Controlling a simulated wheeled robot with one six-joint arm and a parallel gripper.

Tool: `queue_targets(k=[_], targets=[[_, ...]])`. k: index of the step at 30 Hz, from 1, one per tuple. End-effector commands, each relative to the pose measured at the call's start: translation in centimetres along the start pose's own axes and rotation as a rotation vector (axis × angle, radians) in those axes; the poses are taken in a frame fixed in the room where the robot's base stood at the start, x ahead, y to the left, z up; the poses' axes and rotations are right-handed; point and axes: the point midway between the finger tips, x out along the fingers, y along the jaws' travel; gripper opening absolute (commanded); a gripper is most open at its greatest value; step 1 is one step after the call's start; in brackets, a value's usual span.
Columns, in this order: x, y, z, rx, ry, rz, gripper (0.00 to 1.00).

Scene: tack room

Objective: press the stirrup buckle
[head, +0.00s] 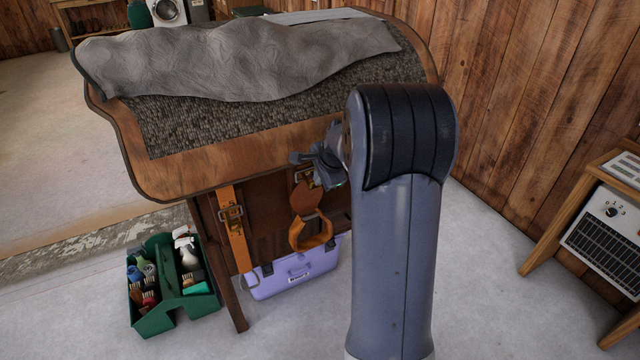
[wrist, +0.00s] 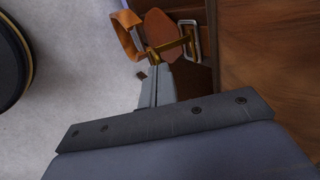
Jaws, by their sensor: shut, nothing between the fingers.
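Two tan leather straps hang on the front of the wooden stand. The left strap (head: 237,240) carries a metal buckle (head: 232,213). The right one has a second metal buckle (head: 303,177) near a brown leather flap (head: 306,198) and an orange loop (head: 313,236). In the wrist view this buckle's silver frame (wrist: 190,40) shows with a brass-coloured bar across it. My gripper (wrist: 156,72) is shut and empty, its tips just short of the brass bar. Contact cannot be told. In the head view my gripper (head: 300,158) is partly hidden by my arm.
The stand's wooden top edge (head: 170,176) juts out above the straps, with a grey cloth (head: 240,60) on top. A lilac case (head: 297,277) sits below, a green tool caddy (head: 165,316) at left. A wooden table with a panelled device (head: 607,235) stands at right.

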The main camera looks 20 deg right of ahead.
Motion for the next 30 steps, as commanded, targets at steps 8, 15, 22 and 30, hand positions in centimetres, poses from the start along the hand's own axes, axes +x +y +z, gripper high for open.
queue_targets(k=[8,15,22,30], targets=[[1.6,0.8,0.0,0.001,0.001,-0.117,0.00],[2.3,1.4,0.0,0.001,0.001,-0.213,0.00],[3.0,1.9,0.0,-0.001,0.001,-0.306,0.00],[3.7,2.4,-0.1,0.001,0.001,-0.414,0.00]])
